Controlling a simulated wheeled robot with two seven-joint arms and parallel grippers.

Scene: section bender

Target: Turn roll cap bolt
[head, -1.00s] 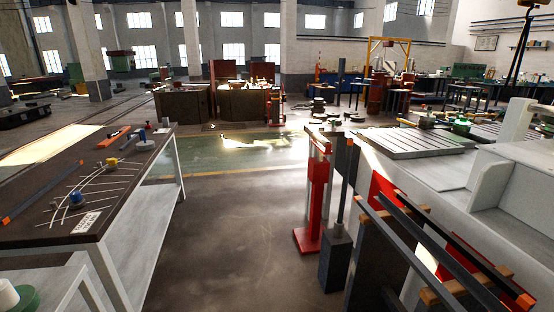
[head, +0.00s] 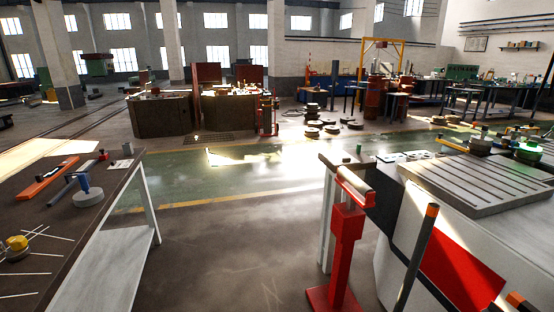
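A grey slotted machine bed (head: 475,184) lies at the right of the head view. At its far edge stand a dark round roll-like part (head: 481,144) with a light top and a green round part (head: 528,152). They are too small for me to make out a cap bolt on either. Neither of my grippers is in view.
A dark-topped bench (head: 35,225) with tools stands at the left. A red roller stand (head: 346,240) and a leaning orange-tipped bar (head: 415,258) stand before the machine at the right. The floor (head: 235,245) between is clear.

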